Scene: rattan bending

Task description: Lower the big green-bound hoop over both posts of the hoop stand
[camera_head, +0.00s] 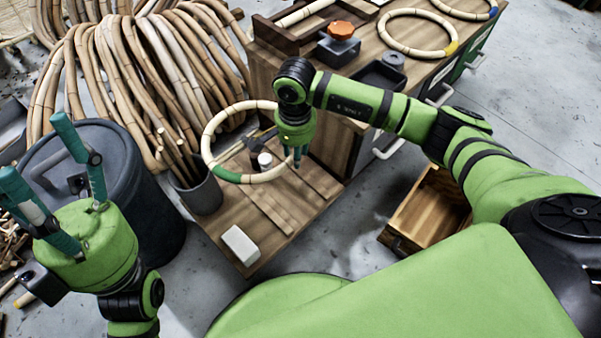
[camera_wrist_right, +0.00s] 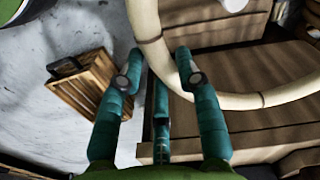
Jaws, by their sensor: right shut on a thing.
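The big hoop (camera_head: 208,136) is pale rattan with a green binding (camera_head: 228,174) at its lower left. My right gripper (camera_head: 297,160) is shut on the hoop's right side and holds it above a low wooden bench. In the right wrist view the hoop (camera_wrist_right: 240,101) passes between the fingers (camera_wrist_right: 159,56). Inside the hoop's outline in the head view I see a dark tool and a small white-topped cylinder (camera_head: 265,159). I cannot clearly make out the stand's two posts. My left gripper (camera_head: 35,150) is open and empty, fingers pointing up, at far left.
The low bench (camera_head: 287,222) bears a white block (camera_head: 240,244). A yellow-bound hoop (camera_head: 383,35) lies on the workbench.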

